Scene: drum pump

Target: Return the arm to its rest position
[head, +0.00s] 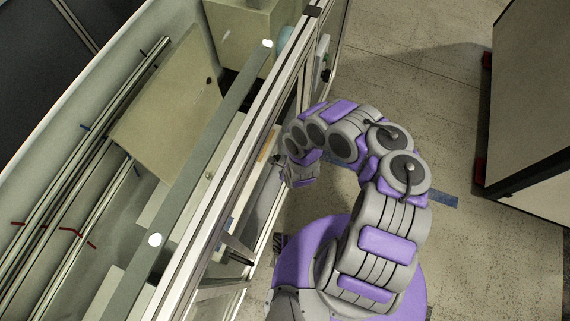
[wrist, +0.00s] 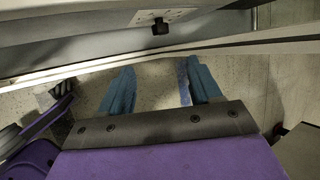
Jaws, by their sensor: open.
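My arm, grey and purple, shows in the head view, raised from its base and bent over toward the framed machine on the left. My gripper is at the arm's end beside the machine's frame, and its fingers are hard to make out there. In the wrist view my gripper (wrist: 155,92) shows two blue fingers spread apart with only floor between them. It is open and empty. A black knob (wrist: 160,27) on a light plate is on the machine ahead of the fingers, apart from them.
The metal-framed machine (head: 225,140) fills the left of the head view, with long rails and a beige box (head: 165,105) inside. A large panelled cabinet (head: 530,100) stands at the right. A blue strip (head: 440,199) lies on the floor.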

